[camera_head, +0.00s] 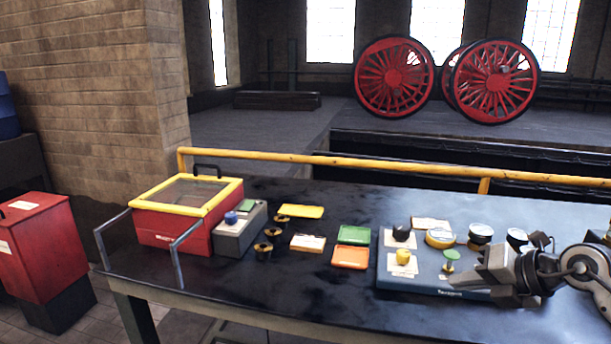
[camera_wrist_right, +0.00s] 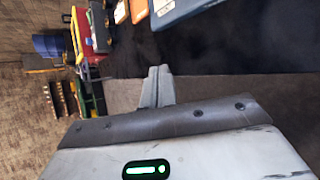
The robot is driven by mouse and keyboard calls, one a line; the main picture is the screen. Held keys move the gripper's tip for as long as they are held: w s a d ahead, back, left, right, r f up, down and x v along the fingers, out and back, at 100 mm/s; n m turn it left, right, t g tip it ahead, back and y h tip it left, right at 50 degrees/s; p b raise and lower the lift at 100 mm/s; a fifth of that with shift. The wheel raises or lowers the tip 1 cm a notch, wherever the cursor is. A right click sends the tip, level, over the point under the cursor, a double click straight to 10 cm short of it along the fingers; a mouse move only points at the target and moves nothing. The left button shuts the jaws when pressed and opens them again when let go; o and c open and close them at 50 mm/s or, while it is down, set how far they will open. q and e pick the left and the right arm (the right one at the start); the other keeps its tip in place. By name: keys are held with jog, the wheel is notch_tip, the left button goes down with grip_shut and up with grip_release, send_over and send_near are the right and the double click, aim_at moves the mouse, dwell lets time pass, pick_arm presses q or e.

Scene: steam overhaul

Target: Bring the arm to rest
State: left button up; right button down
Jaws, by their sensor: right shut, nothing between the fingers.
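My right gripper (camera_head: 470,275) comes in from the right in the head view, over the front right part of the dark workbench (camera_head: 300,275). Its fingers point left, in front of part of a blue panel (camera_head: 425,277) with gauges and knobs. The fingers also show in the right wrist view (camera_wrist_right: 156,86), closed together with nothing between them. It looks apart from the bench in that view. My left gripper is not in view.
A red box with a yellow-framed lid (camera_head: 170,228) stands on the left of the bench. Green (camera_head: 354,234) and orange (camera_head: 350,257) trays lie mid-bench, near black rings (camera_head: 263,250). A yellow rail (camera_head: 350,162) runs behind. The bench's front middle is clear.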

jog(key=s+a+f+m+t+y, duration=0.2)
jog(key=s+a+m+y, duration=0.15)
jog(key=a, duration=0.35)
jog(key=s+a+f+m+t+y, duration=0.1)
jog(key=s+a+m+t+y, duration=0.1)
jog(key=s+a+m+y, duration=0.3)
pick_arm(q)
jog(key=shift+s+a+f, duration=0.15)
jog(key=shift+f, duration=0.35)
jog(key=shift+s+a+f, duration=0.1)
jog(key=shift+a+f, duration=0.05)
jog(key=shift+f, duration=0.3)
pick_arm(e)
jog(key=s+f+m+g+h, duration=0.1)
jog(key=s+f+m+h, duration=0.5)
jog(key=s+f+m, duration=0.2)
jog(key=s+a+f+m+g+h, duration=0.1)
jog(key=s+f+m+h, duration=0.5)
jog(key=f+m, duration=0.7)
jog(key=shift+s+a+f, duration=0.2)
jog(key=shift+s+f, duration=0.1)
jog(key=shift+s, duration=0.85)
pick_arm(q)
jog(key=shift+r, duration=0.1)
